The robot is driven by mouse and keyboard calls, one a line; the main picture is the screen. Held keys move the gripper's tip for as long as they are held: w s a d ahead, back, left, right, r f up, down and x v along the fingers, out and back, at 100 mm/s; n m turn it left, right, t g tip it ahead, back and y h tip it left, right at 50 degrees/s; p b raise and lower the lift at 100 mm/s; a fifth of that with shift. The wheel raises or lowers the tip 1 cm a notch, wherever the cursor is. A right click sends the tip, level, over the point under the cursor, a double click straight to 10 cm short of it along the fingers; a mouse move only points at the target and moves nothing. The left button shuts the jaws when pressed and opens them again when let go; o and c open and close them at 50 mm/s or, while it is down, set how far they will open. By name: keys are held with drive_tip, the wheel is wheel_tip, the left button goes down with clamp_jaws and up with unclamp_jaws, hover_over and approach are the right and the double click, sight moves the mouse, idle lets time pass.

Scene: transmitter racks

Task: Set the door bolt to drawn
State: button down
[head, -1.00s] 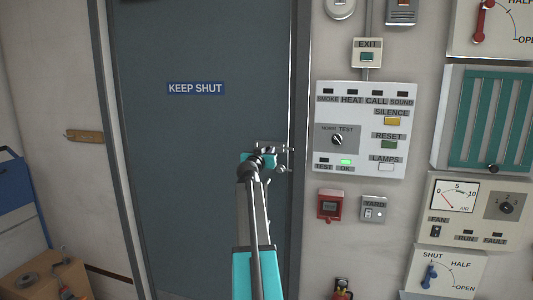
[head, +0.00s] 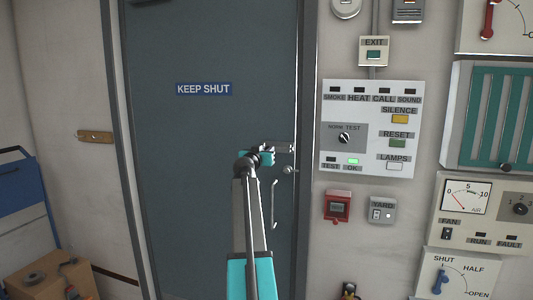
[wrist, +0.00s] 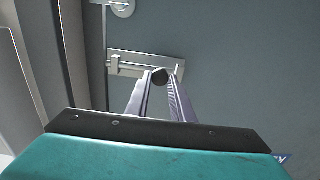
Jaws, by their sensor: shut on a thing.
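The door bolt (wrist: 135,69) is a pale metal slide on a plate at the door's edge. In the head view its plate (head: 284,148) shows just right of my gripper (head: 268,151), which hides part of it. In the wrist view my gripper (wrist: 161,82) is shut on the bolt's dark round knob (wrist: 160,75), one finger on each side. The bolt's rod runs from the knob toward a guide near the door edge. I cannot tell if its tip enters the frame. The grey door (head: 185,150) with a KEEP SHUT sign is closed.
A round lock (head: 288,170) and a vertical pull handle (head: 274,204) sit below the bolt. Right of the door frame are an alarm panel (head: 345,170), a red call box (head: 337,207) and a YARD switch (head: 382,210). A cardboard box (head: 35,275) stands lower left.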

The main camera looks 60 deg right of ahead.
drive_tip(key=c, duration=1.5)
unclamp_jaws()
drive_tip(key=shift+w+a, duration=0.2)
drive_tip(key=shift+w, duration=0.05)
drive_tip(key=shift+c, duration=0.2)
drive_tip(key=shift+s+d, duration=0.1)
drive_tip(key=shift+d, duration=0.05)
drive_tip(key=shift+a, duration=0.2)
drive_tip(key=b+v, duration=0.3)
drive_tip(key=v, duration=1)
drive_tip(key=shift+s+a+b, duration=0.2)
drive_tip(key=shift+b, duration=0.15)
